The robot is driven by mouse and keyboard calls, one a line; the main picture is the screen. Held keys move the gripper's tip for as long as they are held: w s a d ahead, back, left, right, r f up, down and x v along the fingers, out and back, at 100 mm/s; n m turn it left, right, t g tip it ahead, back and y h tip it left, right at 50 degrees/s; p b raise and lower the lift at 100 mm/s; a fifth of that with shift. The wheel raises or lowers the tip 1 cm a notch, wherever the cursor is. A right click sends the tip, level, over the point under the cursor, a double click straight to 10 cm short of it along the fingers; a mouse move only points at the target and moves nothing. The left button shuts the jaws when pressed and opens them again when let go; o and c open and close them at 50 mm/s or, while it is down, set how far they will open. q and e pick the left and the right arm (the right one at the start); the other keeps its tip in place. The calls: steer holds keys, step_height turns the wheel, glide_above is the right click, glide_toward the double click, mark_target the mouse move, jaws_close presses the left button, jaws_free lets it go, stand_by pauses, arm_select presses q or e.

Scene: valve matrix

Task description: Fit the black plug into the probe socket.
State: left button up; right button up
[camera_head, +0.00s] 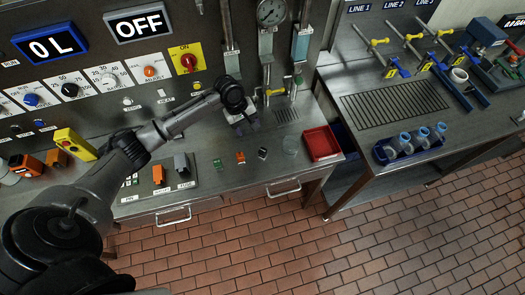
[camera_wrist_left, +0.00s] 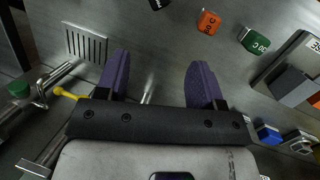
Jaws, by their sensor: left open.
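A small black plug (camera_head: 263,153) lies on the steel counter, right of the orange cube. Its lower edge also shows at the top of the left wrist view (camera_wrist_left: 158,4). My left gripper (camera_head: 244,126) is above the counter, behind and left of the plug, apart from it. In the left wrist view its two purple-grey fingers (camera_wrist_left: 158,82) are spread with nothing between them. A small port on the wall panel (camera_head: 128,101) has a label that may read "probe", too small to be sure. My right gripper is not in view.
An orange cube (camera_head: 240,157) and a green cube (camera_head: 217,165) lie left of the plug. A plate with grey and orange blocks (camera_head: 152,188) is further left. Pipes and valves (camera_head: 267,60) rise behind.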

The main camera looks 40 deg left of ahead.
arm_select(q)
steer(key=n, duration=0.4)
steer(key=n+h, duration=0.1)
steer(key=n, duration=0.3)
glide_toward(262, 150)
steer(key=x, duration=0.5)
steer(key=shift+s+d, duration=0.2)
steer(key=x, duration=0.4)
steer(key=shift+w+b, duration=0.25)
steer(key=shift+b, duration=0.05)
steer(key=shift+d+f, duration=0.15)
steer(key=shift+f, duration=0.4)
steer(key=shift+c, duration=0.4)
steer(key=c, duration=0.9)
